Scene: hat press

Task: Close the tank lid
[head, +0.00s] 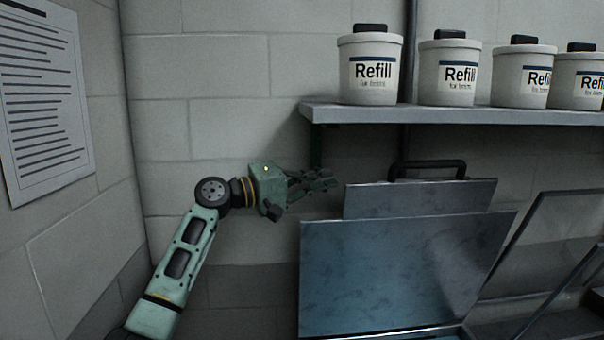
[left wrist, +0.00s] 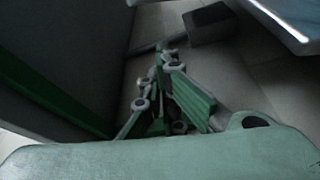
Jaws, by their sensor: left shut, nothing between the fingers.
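The tank lid (head: 420,198) appears as a grey metal panel with a black bar handle (head: 428,168) along its top edge. It stands raised and tilted in the head view, behind a larger blue-grey panel (head: 400,275) that hides its lower part. The tank's opening is hidden. My left gripper (head: 326,181) is shut and empty, just left of the lid's upper left corner, pointing right. I cannot tell its exact depth from the lid. Its closed fingers (left wrist: 166,90) also show in the left wrist view. My right gripper is out of view.
A shelf (head: 450,117) with several white Refill tubs (head: 370,70) hangs above the lid. Glass-like framed panels (head: 545,240) stand at the right. A printed notice (head: 42,95) is on the left wall. The space left of my gripper is clear.

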